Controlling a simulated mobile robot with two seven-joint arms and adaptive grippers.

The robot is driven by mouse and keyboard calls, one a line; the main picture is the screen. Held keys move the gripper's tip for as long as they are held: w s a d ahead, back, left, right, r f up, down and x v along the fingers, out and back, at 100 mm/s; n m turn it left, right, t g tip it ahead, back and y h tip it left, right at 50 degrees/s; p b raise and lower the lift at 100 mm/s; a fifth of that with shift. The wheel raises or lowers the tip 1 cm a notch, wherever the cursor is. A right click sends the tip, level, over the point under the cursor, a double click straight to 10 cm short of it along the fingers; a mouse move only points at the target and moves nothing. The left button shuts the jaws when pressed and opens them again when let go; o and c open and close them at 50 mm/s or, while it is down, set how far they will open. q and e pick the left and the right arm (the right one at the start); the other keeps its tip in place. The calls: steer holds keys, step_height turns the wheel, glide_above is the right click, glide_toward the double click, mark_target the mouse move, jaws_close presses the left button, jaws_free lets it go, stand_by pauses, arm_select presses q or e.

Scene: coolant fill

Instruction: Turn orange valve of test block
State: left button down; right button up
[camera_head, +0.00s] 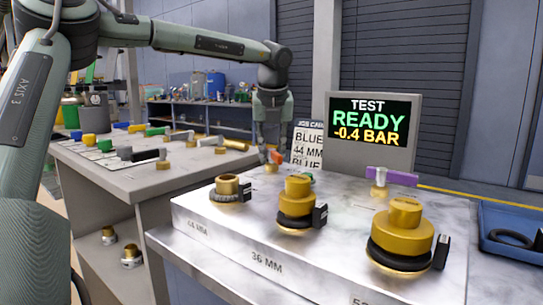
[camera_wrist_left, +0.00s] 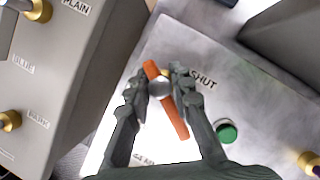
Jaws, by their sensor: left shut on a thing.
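The orange valve (camera_wrist_left: 179,119) is on the light top of the test block (camera_wrist_left: 110,145). Its bar handle runs from upper left to lower right across a round grey hub in the left wrist view. My left gripper (camera_wrist_left: 159,88) is shut on it, with one finger on either side of the hub. A "SHUT" label lies just right of the fingers. In the head view the left gripper (camera_head: 273,153) reaches down at the block's back left, and a bit of orange shows at its fingertips. My right gripper is not in view.
Brass fittings (camera_head: 296,192) stand on the block's front. A purple-handled valve (camera_head: 392,177) and a screen (camera_head: 372,131) reading "TEST READY -0.4 BAR" stand behind. A green button (camera_wrist_left: 226,131) is near the gripper. A bench (camera_head: 95,165) with several coloured handles is left; a blue tray (camera_head: 510,245) is right.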

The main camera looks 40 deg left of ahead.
arm_select(q)
steer(key=shift+m, duration=0.6)
steer(key=m+t+h+p, duration=0.1)
steer(key=m, duration=0.1)
steer(key=shift+r+m, duration=0.1)
steer(key=shift+m, duration=0.2)
steer(key=m+h+p, duration=0.2)
steer(key=m+p, duration=0.2)
steer(key=m, duration=0.1)
steer(key=shift+m, duration=0.4)
steer(key=shift+m+h+p, duration=0.4)
steer(key=shift+m+p, duration=0.1)
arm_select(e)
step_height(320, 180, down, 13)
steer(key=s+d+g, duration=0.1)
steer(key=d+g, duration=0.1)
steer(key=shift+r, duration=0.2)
arm_select(q)
steer(key=c, duration=1.3)
jaws_free()
steer(key=shift+c, duration=0.2)
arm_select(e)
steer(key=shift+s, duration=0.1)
